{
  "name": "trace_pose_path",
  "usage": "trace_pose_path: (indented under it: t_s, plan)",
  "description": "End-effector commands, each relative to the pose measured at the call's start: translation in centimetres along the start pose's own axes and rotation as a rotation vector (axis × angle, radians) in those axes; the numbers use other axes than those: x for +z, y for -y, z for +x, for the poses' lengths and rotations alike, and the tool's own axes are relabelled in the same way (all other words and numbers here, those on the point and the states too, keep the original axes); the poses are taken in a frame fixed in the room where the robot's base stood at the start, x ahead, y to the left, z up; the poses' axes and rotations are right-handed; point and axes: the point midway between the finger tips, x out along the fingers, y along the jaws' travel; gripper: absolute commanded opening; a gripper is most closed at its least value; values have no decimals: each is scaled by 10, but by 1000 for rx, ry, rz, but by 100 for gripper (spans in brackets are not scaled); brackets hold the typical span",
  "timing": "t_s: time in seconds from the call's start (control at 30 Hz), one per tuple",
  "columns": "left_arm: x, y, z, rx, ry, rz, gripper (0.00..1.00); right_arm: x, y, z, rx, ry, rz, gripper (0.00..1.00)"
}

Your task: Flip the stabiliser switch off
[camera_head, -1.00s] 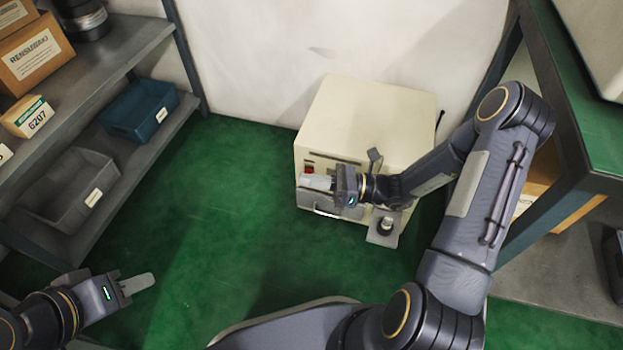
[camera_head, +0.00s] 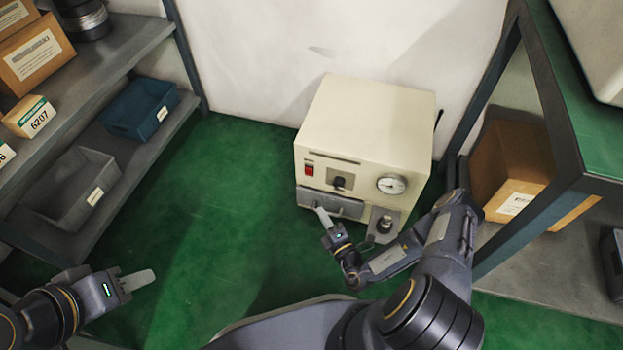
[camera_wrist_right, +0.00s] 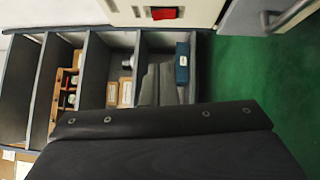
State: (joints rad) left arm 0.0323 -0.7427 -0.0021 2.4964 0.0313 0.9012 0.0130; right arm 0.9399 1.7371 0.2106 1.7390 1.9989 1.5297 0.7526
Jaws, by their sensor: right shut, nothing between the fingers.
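The cream stabiliser box (camera_head: 365,115) stands on the green floor against the wall. Its red switch (camera_head: 309,170) is at the upper left of the front face, uncovered. The switch also shows at the top of the right wrist view (camera_wrist_right: 163,13). I cannot tell which way its rocker is tipped. My right gripper (camera_head: 322,214) is shut and empty, below the switch, in front of the grey drawer (camera_head: 345,207); I cannot tell whether it touches the drawer. My left gripper (camera_head: 138,281) is over the floor at lower left, far from the box; its finger gap is not clear.
The front face also has a dark knob (camera_head: 341,182), a round gauge (camera_head: 391,184) and a grey bracket (camera_head: 384,222). A shelf with a blue bin (camera_head: 140,109) and a grey bin (camera_head: 72,188) stands left. A green-topped bench (camera_head: 590,120) stands right. Floor between is clear.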

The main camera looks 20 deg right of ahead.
Motion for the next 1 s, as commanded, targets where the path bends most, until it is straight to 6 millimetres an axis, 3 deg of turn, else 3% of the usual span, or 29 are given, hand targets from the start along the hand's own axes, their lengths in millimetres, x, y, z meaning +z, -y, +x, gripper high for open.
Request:
trace_pose_path:
  t_s: [0.17,0.33,0.73,1.0]
  plan:
    - [0,0,0,0,0,0,36,0,0,1,1,-3,-2,0]
    - [2,2,5,0,0,0,36,0,1,15,4,-4,-4,0]
    - [14,13,28,0,0,0,36,-2,2,97,6,-6,-6,0]
    - [20,18,40,0,0,0,36,23,0,124,4,-4,-6,0]
